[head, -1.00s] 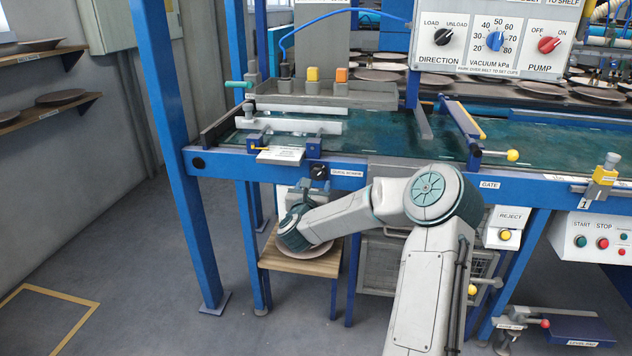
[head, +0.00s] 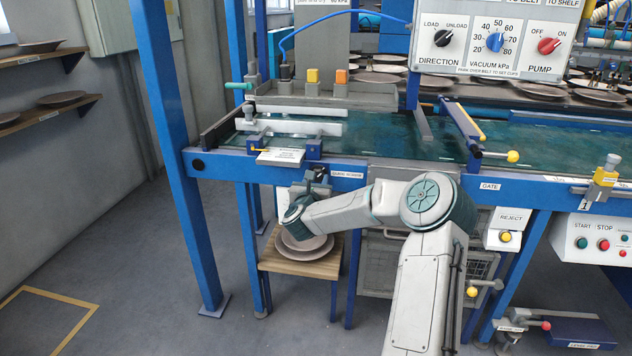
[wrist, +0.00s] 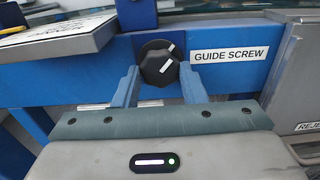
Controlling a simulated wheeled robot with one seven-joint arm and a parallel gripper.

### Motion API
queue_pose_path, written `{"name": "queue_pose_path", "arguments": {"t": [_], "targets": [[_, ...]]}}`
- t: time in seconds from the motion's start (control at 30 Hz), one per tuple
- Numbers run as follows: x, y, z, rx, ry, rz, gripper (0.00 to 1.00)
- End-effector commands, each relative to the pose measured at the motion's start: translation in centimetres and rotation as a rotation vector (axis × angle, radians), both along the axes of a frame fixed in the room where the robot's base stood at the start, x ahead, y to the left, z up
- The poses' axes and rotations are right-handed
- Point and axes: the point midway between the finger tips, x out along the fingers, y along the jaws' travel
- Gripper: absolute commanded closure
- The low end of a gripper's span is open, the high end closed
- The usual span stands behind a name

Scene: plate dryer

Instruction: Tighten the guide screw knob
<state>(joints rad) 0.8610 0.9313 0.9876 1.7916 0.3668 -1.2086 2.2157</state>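The guide screw knob (wrist: 156,58) is a black round knob with white marks, on the blue rail beside the GUIDE SCREW label (wrist: 229,54) in the wrist view. My gripper (wrist: 159,70) has its two blue fingers apart, one at the left and one at the right of the knob's lower part. The fingertips are close to the knob's sides; I cannot tell whether they touch it. In the head view my gripper (head: 318,183) is at the rail's front, just below the white guide plate (head: 280,156), and largely hides the knob.
The blue rail (head: 350,172) and the green belt (head: 380,135) lie above and behind my gripper. A wooden stool (head: 290,264) with stacked plates (head: 306,246) stands below my wrist. The floor at left is clear.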

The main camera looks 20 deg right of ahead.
Motion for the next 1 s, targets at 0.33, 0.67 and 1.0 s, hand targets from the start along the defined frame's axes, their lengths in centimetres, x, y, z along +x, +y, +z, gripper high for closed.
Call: {"name": "queue_pose_path", "arguments": {"t": [0.33,0.67,1.0], "targets": [[-0.01,0.04,-0.06,-0.071,0.045,0.001,0.85],[-0.04,0.03,-0.15,-0.291,0.192,0.000,0.85],[-0.07,0.02,-0.14,-0.558,0.374,0.001,0.85]]}}
